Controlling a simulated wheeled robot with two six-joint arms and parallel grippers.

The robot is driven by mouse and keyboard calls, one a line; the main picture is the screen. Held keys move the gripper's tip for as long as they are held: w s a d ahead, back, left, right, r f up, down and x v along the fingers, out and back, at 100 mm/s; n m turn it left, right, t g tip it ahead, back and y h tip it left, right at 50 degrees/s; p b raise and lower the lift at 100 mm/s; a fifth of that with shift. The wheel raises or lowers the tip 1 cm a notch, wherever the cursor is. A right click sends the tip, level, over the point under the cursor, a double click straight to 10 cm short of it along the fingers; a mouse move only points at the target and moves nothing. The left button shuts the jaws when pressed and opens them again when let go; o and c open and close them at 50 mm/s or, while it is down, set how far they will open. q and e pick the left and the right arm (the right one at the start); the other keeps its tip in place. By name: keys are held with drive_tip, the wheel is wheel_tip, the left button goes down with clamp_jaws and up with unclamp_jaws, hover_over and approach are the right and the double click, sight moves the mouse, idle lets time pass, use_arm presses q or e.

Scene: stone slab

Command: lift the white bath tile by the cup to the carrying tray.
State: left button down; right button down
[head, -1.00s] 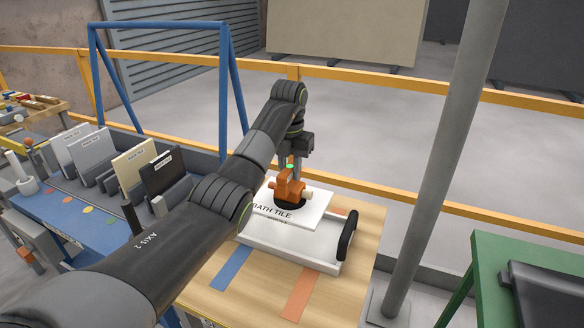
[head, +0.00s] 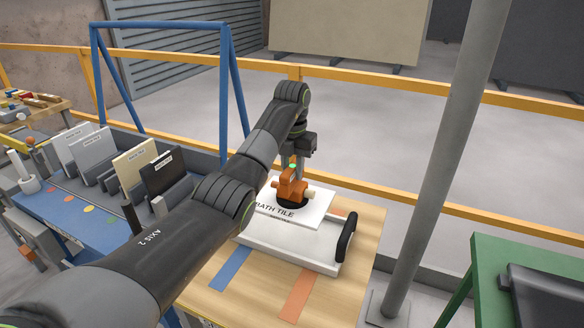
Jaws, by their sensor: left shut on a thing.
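The white bath tile (head: 312,207) lies flat at the carrying tray, with the printed words BATH TILE facing up. My left gripper (head: 294,172) comes from above and is shut on the cup tool. The white carrying tray (head: 285,253) sits under and in front of the tile, with a black handle at its right end. Whether the tile touches the tray floor cannot be told. My right gripper is not in view.
The tray stands on a wooden table (head: 345,282) with blue and orange strips. A rack at left holds several sample tiles, including a black one (head: 164,172). A grey post (head: 440,160) rises right of the table, beside a green bench (head: 490,270).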

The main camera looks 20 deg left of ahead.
sight(292, 184)
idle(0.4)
use_arm(q)
drive_tip(key=shift+f+b, duration=0.4)
drive_tip(key=shift+f, duration=0.2)
drive_tip(key=shift+f+b, duration=0.35)
drive_tip(key=shift+f, duration=0.3)
drive_tip(key=shift+f+b, duration=1.4)
drive_tip(key=shift+f, duration=0.15)
drive_tip(key=shift+a+f+b, duration=0.1)
drive_tip(key=shift+f+b, duration=0.65)
drive_tip(key=shift+f, duration=0.1)
drive_tip(key=shift+f+b, duration=0.3)
